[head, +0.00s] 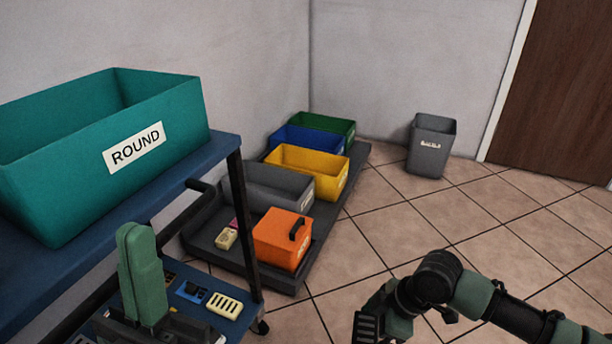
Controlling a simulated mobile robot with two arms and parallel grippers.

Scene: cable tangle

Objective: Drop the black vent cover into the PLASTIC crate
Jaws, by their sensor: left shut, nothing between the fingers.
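A dark slatted piece (367,326), which looks like the black vent cover, shows at the end of my right arm at the bottom edge. My right gripper's fingers cannot be made out there. My left gripper (150,328) is shut and empty, low at the left in front of the cart's lower shelf. Several crates stand on a dark floor platform: grey (268,184), yellow (300,172), blue (300,140) and green (330,127). Their labels are too small or turned away to read, so I cannot tell which is the PLASTIC crate.
A teal crate labelled ROUND (90,165) stands on the blue cart (215,165). A cream slotted piece (223,305) lies on its lower shelf. An orange box (278,245) is on the platform's (322,240) near end. A grey bin (427,160) stands by the wall. Tiled floor between is clear.

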